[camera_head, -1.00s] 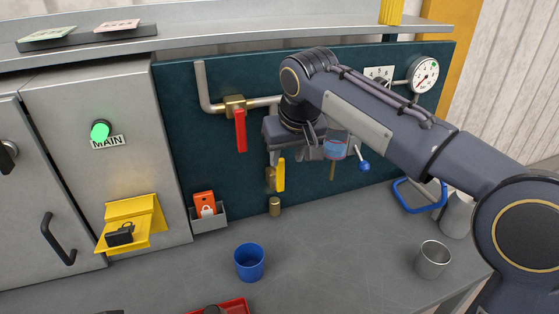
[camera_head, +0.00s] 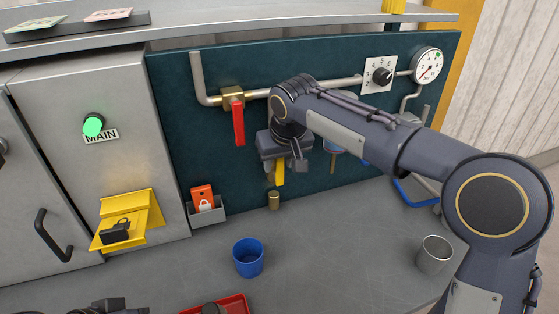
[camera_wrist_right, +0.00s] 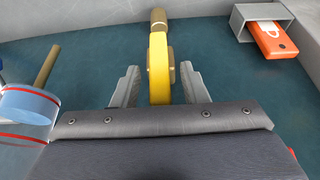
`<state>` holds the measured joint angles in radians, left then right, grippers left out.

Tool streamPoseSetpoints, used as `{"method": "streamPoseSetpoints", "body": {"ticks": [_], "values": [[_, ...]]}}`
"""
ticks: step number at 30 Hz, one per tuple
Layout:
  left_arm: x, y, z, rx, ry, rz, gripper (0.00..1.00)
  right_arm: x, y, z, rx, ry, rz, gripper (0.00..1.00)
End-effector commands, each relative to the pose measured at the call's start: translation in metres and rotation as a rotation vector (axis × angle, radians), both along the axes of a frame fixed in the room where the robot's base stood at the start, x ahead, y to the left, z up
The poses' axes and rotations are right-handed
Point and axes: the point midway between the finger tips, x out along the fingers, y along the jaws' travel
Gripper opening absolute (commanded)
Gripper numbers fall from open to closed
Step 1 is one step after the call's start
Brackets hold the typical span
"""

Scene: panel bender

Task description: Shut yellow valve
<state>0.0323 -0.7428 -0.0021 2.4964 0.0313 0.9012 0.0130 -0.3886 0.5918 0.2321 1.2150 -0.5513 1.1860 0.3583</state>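The yellow valve handle (camera_head: 279,173) hangs down on the dark teal panel, its upper part hidden behind my right gripper (camera_head: 284,163). In the right wrist view the yellow handle (camera_wrist_right: 158,75) runs between the two grey fingers of my right gripper (camera_wrist_right: 159,80). The fingers are apart, one on each side of the handle, with visible gaps, so the gripper is open around it. A brass pipe end (camera_head: 274,201) sits just below the handle. Part of my left gripper (camera_head: 100,308) shows at the bottom left edge; its fingers cannot be made out.
A red valve handle (camera_head: 238,124) hangs to the left. A grey holder (camera_head: 208,213) with an orange lockout card (camera_head: 203,197) is lower left. A blue-banded cylinder (camera_wrist_right: 28,105) is close beside the gripper. A blue cup (camera_head: 248,258) and a metal cup (camera_head: 434,254) stand on the bench.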

Motion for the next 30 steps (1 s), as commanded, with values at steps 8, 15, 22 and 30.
{"method": "streamPoseSetpoints", "body": {"ticks": [8,15,22,30], "values": [[0.0,0.0,0.0,0.0,0.0,0.0,0.36,0.0,0.0,0.0,0.0,0.0,0.0,0.18],[0.0,0.0,0.0,0.0,0.0,0.0,0.36,0.0,0.0,0.0,0.0,0.0,0.0,0.0],[0.0,0.0,0.002,0.0,0.0,0.0,0.36,0.001,-0.005,0.001,0.042,0.017,-0.004,0.0],[0.0,0.0,0.003,0.0,0.0,0.0,0.36,0.007,-0.023,-0.005,0.331,0.112,-0.008,0.0]]}}
